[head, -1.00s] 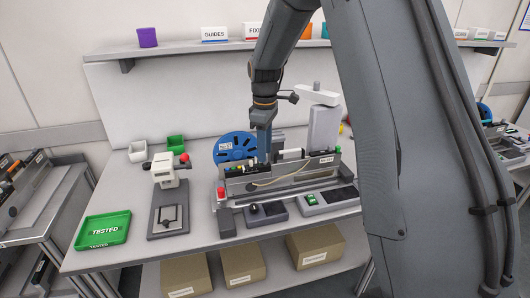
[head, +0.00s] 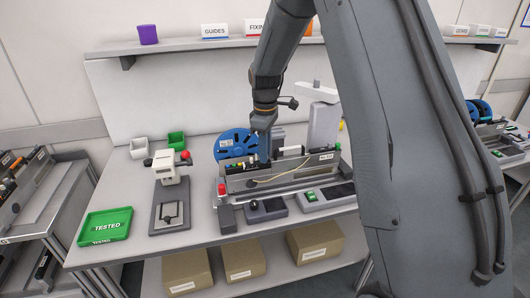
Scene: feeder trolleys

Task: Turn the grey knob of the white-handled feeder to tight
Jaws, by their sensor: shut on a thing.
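The feeder (head: 285,181) sits lengthwise in a grey fixture on the bench, with several small dark, yellow and green parts along its top. A small light part, perhaps its white handle, shows near the middle of its top but is too small to make out. My gripper (head: 264,157) points down at the top of the feeder, left of its middle. It is shut, apparently on the grey knob, which the fingers and the small scale hide. I cannot read the knob's position.
A blue reel (head: 236,144) stands behind the feeder. A white-and-grey post (head: 323,125) rises at its right. A small press with a red knob (head: 169,182) and a green TESTED tray (head: 104,226) are to the left. A black-knobbed box (head: 266,210) lies in front. A shelf runs above.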

